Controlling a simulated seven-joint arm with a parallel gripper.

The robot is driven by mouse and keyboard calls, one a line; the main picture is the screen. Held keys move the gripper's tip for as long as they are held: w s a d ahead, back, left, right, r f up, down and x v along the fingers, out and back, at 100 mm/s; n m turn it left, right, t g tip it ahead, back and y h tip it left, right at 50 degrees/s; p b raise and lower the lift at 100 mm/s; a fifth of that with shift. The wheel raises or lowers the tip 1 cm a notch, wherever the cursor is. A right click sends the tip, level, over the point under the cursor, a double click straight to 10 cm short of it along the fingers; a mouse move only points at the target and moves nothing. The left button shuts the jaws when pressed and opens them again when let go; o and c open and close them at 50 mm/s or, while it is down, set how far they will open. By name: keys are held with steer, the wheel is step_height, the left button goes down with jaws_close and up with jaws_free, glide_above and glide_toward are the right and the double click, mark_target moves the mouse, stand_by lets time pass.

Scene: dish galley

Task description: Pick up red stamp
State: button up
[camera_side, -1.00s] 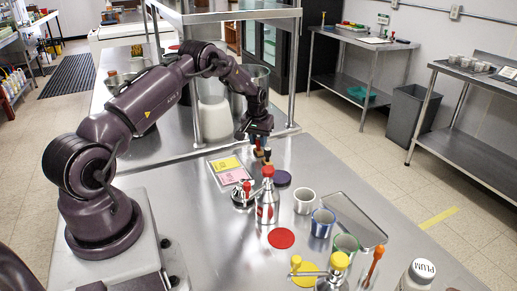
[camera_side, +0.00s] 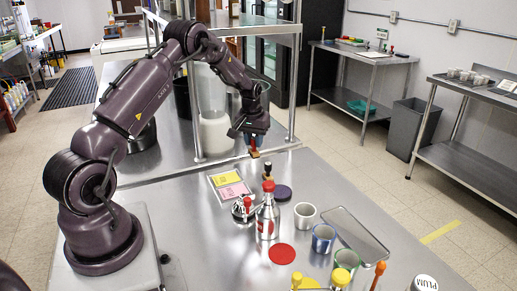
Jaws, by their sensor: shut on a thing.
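The red stamp (camera_side: 253,144), with a red handle and a light wooden base, hangs roughly upright below my gripper (camera_side: 252,137). My gripper is shut on its handle and hides the upper part. The stamp's base is in the air, clear of the steel table. A second stamp with a dark handle (camera_side: 268,170) stands below and to the right of it, behind a red-capped bottle (camera_side: 267,213).
A tray with yellow and pink cards (camera_side: 231,189) lies left of the bottle. A shelf post (camera_side: 295,90) rises close behind my gripper.

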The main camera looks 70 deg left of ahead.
steer(key=s+d+r, duration=0.6)
steer(key=s, duration=0.2)
steer(key=shift+s+d, duration=0.15)
steer(key=shift+d, duration=0.15)
steer(key=o, duration=0.3)
steer(key=shift+c, duration=1.1)
steer(key=shift+o, duration=0.6)
steer(key=shift+m, duration=0.7)
steer(key=w+d+f, duration=0.1)
steer(key=w+d, duration=0.1)
steer(key=w+d+f, duration=0.1)
steer(key=w+f, duration=0.1)
steer(key=w+d+f, duration=0.1)
steer(key=w+d, duration=0.1)
steer(key=shift+w+d+f, duration=0.2)
steer(key=shift+w+d, duration=0.1)
steer(key=shift+w, duration=0.1)
steer(key=shift+c, duration=0.3)
steer(key=shift+n, duration=0.7)
steer(key=shift+w+d+f, duration=0.2)
steer(key=shift+w+f, duration=0.5)
steer(key=shift+f, duration=0.4)
steer(key=shift+w+d+f, duration=0.2)
steer(key=shift+w+f, duration=0.5)
steer(key=shift+f, duration=0.4)
steer(key=shift+w+d+f, duration=0.2)
steer(key=shift+w+f, duration=0.5)
steer(key=shift+f, duration=0.4)
